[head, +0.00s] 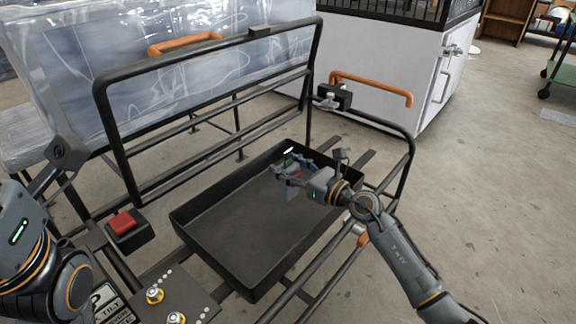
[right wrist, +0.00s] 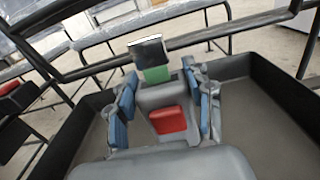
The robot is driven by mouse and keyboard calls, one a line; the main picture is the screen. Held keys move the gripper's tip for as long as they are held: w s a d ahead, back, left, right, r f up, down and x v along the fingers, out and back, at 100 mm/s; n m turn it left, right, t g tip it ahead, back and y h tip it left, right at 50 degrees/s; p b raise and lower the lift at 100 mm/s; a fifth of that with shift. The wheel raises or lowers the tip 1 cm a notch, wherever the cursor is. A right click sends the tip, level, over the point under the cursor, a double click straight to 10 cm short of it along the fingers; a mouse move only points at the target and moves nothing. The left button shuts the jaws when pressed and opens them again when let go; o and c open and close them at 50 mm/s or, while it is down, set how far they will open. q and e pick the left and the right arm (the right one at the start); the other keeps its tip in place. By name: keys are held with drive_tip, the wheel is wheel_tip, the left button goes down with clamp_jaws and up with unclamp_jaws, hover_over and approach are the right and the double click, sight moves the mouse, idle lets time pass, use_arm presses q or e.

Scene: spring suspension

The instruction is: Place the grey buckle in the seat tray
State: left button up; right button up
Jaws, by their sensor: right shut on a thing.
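The seat tray (head: 235,268) is a black, shallow, rectangular tray in the seat frame, in the middle of the head view. Its dark wall also shows in the right wrist view (right wrist: 262,92). My right gripper (head: 288,168) is over the far part of the tray. In the right wrist view its blue-padded fingers (right wrist: 165,105) are shut on the sides of the grey buckle (right wrist: 160,96). The buckle has a red button and a green part with a dark, white-edged piece at its far end. Whether it touches the tray floor is unclear. My left gripper is out of view.
The black tubular seat frame (head: 200,72) rises behind the tray, with orange handles (head: 372,84) beyond. A red button box (head: 127,230) and a panel with yellow-based knobs (head: 165,302) stand left and in front. The tray's near floor is clear.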

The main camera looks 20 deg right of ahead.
drive_tip(key=shift+f, duration=0.15)
drive_tip(key=o, duration=1.3)
drive_tip(key=shift+c, duration=0.2)
